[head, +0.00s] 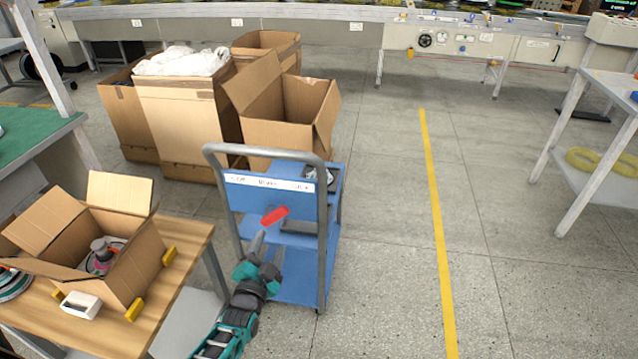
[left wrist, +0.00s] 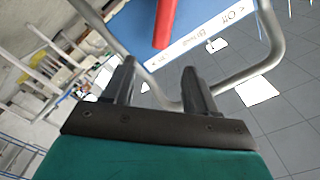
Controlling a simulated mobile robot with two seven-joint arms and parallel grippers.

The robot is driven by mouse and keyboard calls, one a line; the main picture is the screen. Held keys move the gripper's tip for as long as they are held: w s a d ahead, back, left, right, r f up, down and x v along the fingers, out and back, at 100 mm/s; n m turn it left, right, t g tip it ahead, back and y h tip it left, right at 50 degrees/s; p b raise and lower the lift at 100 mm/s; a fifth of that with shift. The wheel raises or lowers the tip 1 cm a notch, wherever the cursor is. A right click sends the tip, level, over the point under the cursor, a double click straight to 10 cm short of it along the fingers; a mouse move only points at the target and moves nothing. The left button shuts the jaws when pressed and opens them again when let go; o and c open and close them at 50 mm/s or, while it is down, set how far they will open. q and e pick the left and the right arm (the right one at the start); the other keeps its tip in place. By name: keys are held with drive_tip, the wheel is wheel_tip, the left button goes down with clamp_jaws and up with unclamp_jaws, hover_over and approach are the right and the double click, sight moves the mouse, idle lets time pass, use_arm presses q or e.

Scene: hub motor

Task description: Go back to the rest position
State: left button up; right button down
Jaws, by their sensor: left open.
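My left gripper (head: 262,252) is in front of the blue cart (head: 272,200), reaching up from the bottom of the head view. It is open and empty. In the left wrist view its two fingers (left wrist: 158,88) stand apart with nothing between them. A red handle-like piece (head: 274,216) shows against the cart's blue panel, just beyond the fingertips. The red piece also shows in the left wrist view (left wrist: 164,24), apart from the fingers. The cart's grey push bar (head: 264,150) arches above the gripper. My right gripper is in neither view.
A wooden table (head: 185,245) at left holds an open cardboard box (head: 140,265), with a white block (head: 82,304) and yellow pieces. Large cardboard boxes (head: 290,115) stand behind the cart. A yellow floor line (head: 435,220) runs at right over clear floor. A white shelf table (head: 600,110) stands far right.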

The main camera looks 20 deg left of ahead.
use_arm(q)
drive_tip(key=s+d+n+g+h, duration=0.4)
drive_tip(key=s+d+g+h, duration=0.1)
drive_tip(key=s+d, duration=1)
drive_tip(key=s+g, duration=0.1)
drive_tip(key=s, duration=0.2)
drive_tip(key=shift+s+r+g+h, duration=0.25)
drive_tip(key=shift+r+g+h, duration=0.15)
